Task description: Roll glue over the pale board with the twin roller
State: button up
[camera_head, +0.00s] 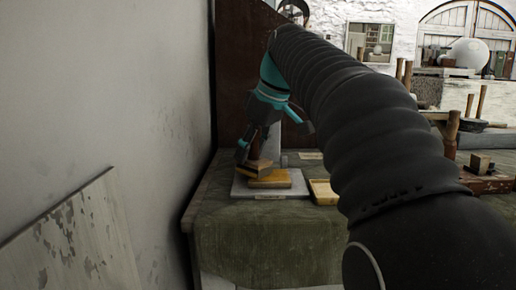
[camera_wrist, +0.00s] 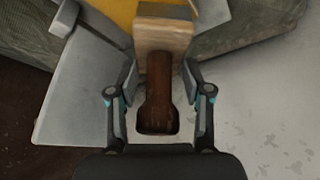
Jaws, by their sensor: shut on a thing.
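My gripper (camera_head: 254,150) is at the end of the arm, low over the bench by the left wall. In the wrist view its two fingers (camera_wrist: 161,88) are on either side of a dark brown handle with a paler wooden block at its far end. I take this tool (camera_wrist: 160,75) for the twin roller; its rollers are hidden. A yellow slab (camera_head: 277,180) lies under the tool on a pale grey board (camera_head: 240,188), also in the wrist view (camera_wrist: 85,92). I cannot tell whether the tool touches the slab.
A shallow yellow tray (camera_head: 322,198) lies just right of the board. The wall (camera_head: 120,80) stands close on the left, with a leaning worn panel (camera_head: 85,240) below. Wooden pieces (camera_head: 482,165) stand at the right. My arm hides much of the middle.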

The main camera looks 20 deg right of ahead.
jog(key=shift+w+a+f, duration=0.1)
jog(key=shift+w+a, duration=0.1)
jog(key=shift+a, duration=0.45)
jog(key=shift+r, duration=3.05)
jog(key=shift+r, duration=0.1)
jog(key=shift+r, duration=1.4)
